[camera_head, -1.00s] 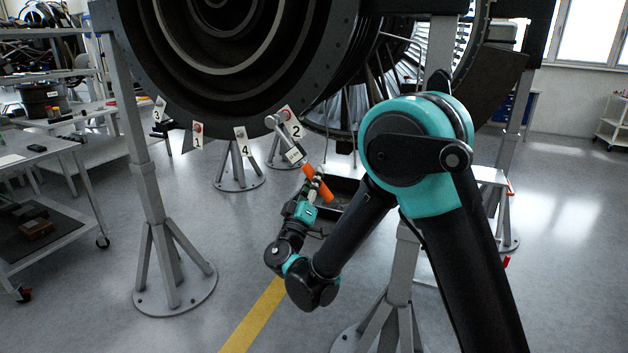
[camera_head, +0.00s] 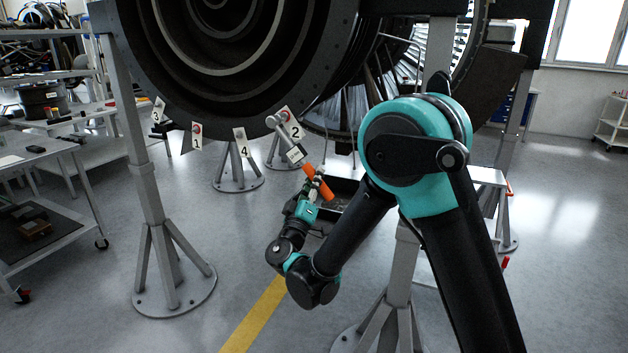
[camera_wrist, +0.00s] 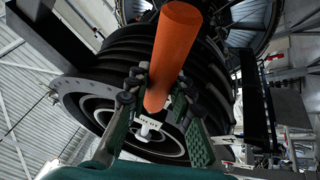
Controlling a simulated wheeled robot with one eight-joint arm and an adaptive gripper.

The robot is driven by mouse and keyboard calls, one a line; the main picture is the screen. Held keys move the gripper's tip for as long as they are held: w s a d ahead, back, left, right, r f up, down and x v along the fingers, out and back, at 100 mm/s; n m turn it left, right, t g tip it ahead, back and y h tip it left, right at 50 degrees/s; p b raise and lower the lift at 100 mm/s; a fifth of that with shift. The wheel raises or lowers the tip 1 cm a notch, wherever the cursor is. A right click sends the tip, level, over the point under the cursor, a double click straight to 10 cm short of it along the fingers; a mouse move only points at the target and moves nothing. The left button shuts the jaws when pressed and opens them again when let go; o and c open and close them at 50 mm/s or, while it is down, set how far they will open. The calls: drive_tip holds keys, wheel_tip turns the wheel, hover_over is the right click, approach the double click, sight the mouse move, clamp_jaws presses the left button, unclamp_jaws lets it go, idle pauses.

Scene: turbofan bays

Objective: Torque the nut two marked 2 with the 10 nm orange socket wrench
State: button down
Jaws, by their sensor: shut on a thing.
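The orange-handled wrench (camera_head: 318,183) is held in my gripper (camera_head: 313,190), which is shut around its handle. Its grey shaft slopes up and left to a round head (camera_head: 273,121). In the head view the head overlaps the area beside the white plate marked 2 (camera_head: 295,130) on the engine's lower rim. I cannot tell whether the socket touches the nut, which is too small to make out clearly. In the wrist view the orange handle (camera_wrist: 175,45) rises between my gripper's fingers (camera_wrist: 158,92), hiding part of the engine behind it.
Plates marked 4 (camera_head: 241,142), 1 (camera_head: 197,137) and 3 (camera_head: 158,111) hang along the rim of the dark engine casing (camera_head: 135,75). A grey stand (camera_head: 158,220) is at the left. A black open box (camera_head: 345,188) lies behind my gripper.

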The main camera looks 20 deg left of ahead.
drive_tip(key=shift+w+d, duration=0.1)
drive_tip(key=shift+w, duration=0.6)
idle(0.5)
drive_tip(key=shift+f, duration=0.1)
drive_tip(key=shift+a+f+m+h, duration=0.3)
drive_tip(key=shift+a+m, duration=0.15)
drive_tip(key=shift+m, duration=0.1)
drive_tip(key=shift+a+f+m+h, duration=0.3)
drive_tip(key=shift+a+m, duration=0.15)
drive_tip(key=shift+m, duration=0.1)
drive_tip(key=shift+a, duration=0.1)
drive_tip(key=shift+w+a+f+m+h, duration=0.1)
drive_tip(key=shift+a+f+m+h, duration=0.5)
drive_tip(key=shift+a+m, duration=0.35)
drive_tip(key=shift+w+a+f+m+h, duration=0.1)
drive_tip(key=shift+a+f+m+h, duration=0.1)
drive_tip(key=shift+a+m+h, duration=0.3)
drive_tip(key=shift+a+f+m+h, duration=0.2)
drive_tip(key=shift+a+m+h, duration=0.15)
drive_tip(key=shift+m, duration=0.2)
